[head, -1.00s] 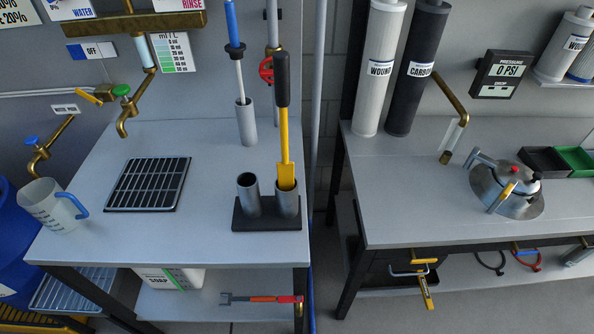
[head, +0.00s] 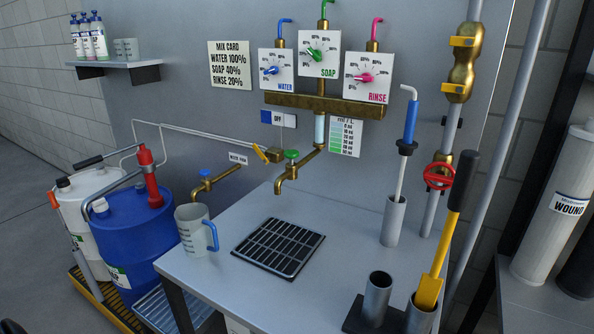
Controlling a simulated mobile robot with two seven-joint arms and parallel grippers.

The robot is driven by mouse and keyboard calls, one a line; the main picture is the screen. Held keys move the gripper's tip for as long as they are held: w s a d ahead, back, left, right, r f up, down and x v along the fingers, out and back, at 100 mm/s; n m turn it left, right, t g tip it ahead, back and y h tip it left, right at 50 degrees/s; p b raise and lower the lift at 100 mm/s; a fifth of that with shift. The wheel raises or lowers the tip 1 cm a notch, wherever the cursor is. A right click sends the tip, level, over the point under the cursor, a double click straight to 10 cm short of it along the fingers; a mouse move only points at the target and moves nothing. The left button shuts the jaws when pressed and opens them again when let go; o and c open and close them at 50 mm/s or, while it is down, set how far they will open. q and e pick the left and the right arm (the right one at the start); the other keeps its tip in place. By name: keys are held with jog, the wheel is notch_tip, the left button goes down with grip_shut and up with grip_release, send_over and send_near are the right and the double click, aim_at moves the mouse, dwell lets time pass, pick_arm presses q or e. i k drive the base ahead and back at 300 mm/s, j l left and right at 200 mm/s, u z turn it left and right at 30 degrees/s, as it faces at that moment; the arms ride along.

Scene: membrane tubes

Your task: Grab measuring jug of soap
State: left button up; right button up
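A translucent grey measuring jug (head: 192,232) with a blue handle stands upright on the left front corner of the grey worktable (head: 330,222). It is beside a black drain grate (head: 278,248), and its contents cannot be made out. A brass tap with a green knob (head: 288,172) hangs above the back of the grate. The soap dial (head: 318,55), with a green knob, is on the wall between the water and rinse dials. Neither of my grippers shows in the head view.
A blue drum (head: 130,232) and a white drum (head: 82,200) stand left of the table. A brass tap with a blue knob (head: 206,183) is behind the jug. A tube holder (head: 372,312) with a yellow-bladed tool stands at the front right. A wall shelf (head: 115,68) holds bottles and small jugs.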

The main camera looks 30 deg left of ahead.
aim_at(194, 225)
jog(key=u, duration=1.8)
jog(key=z, duration=0.55)
jog(key=i+j+z, duration=0.1)
jog(key=j+z, duration=0.3)
jog(key=i+j+z, duration=0.1)
jog(key=j+z, duration=1.05)
jog(key=l, duration=0.1)
